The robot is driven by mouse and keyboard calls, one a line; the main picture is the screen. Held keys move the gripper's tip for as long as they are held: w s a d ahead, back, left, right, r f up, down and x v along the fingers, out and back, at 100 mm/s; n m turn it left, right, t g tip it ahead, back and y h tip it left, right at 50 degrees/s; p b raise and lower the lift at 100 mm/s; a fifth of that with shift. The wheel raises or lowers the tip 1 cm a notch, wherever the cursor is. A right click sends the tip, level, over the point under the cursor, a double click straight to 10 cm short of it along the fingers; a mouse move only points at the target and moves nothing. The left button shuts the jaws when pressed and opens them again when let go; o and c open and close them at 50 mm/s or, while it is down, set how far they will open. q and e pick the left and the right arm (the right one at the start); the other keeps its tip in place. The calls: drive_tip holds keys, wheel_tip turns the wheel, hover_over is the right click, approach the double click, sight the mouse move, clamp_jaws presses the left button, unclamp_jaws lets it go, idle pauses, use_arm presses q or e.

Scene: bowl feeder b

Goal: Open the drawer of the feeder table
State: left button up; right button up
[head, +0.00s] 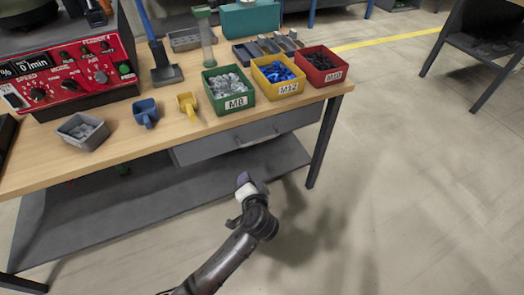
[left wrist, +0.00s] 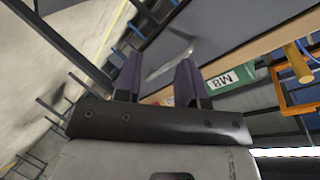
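The feeder table's grey drawer (head: 205,150) sits under the wooden top, and its front looks flush with the table edge. Its bar handle (head: 258,138) runs along the front. In the left wrist view, the pale handle (left wrist: 172,68) shows beyond and between my fingertips, against the dark drawer front (left wrist: 235,25). My left gripper (head: 243,180) is below and in front of the drawer, pointing up toward it. In the left wrist view its two dark fingers (left wrist: 159,64) are spread with nothing between them, apart from the handle. My right gripper is in neither view.
On the table (head: 120,154) stand a green M8 bin (head: 236,103), a yellow M12 bin (head: 289,88) and a red bin (head: 333,77), above the drawer. A lower shelf (head: 110,205) lies beneath. The floor in front and to the right is clear.

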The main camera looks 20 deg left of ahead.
sight(262, 140)
use_arm(q)
drive_tip(key=shift+w+a+r+m+t+b, duration=0.35)
drive_tip(key=shift+w+m+t+b, duration=0.75)
drive_tip(key=shift+w, duration=1.5)
drive_tip(key=shift+w+a+r+m+t+b, duration=0.15)
drive_tip(key=shift+w+r+m+t+b, duration=0.4)
drive_tip(key=shift+w+m+t, duration=1.25)
drive_tip(key=shift+w+a+r+m+t+b, duration=0.25)
drive_tip(key=shift+w+r+m+t+b, duration=0.35)
drive_tip(key=shift+w+m, duration=2.05)
drive_tip(key=shift+w+f+n, duration=0.2)
drive_tip(key=shift+w+n, duration=0.5)
drive_tip(key=shift+n, duration=0.05)
drive_tip(key=shift+c, duration=1.3)
clamp_jaws()
